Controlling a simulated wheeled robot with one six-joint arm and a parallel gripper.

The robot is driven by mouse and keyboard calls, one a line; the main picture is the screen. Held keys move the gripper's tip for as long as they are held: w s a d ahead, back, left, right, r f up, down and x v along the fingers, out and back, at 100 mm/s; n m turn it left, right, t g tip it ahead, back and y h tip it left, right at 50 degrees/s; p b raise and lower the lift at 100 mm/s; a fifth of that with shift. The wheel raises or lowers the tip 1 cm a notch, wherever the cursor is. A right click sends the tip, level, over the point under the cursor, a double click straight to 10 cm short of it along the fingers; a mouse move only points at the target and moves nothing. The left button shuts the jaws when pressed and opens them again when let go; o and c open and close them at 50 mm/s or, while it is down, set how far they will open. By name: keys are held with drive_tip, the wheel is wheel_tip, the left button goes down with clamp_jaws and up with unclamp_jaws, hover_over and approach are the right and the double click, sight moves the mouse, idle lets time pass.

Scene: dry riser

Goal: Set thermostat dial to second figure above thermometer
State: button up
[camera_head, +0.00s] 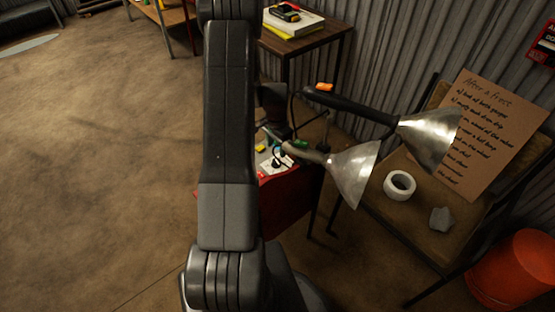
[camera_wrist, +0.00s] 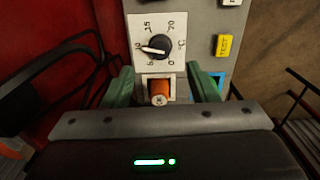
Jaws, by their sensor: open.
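The thermostat dial (camera_wrist: 157,46) is a round black knob with a white pointer, on a white plate marked 5, 10, 15, 20 and °C in the wrist view. Its pointer points left, close to the 10. My gripper (camera_wrist: 160,71) is open, its two green fingers below the dial at either side, apart from it. No thermometer can be made out.
A yellow TEST button (camera_wrist: 223,45) is right of the dial. Two metal lamp shades (camera_head: 354,174) (camera_head: 430,138) stand near the red cabinet (camera_head: 290,197). A chair holds a tape roll (camera_head: 399,185), a grey lump (camera_head: 439,218) and a handwritten cardboard sign (camera_head: 492,125).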

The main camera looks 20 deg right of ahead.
sight(276, 161)
wheel_tip(276, 161, down, 7)
drive_tip(key=shift+b, duration=0.35)
drive_tip(key=c, duration=1)
drive_tip(key=shift+o, duration=0.2)
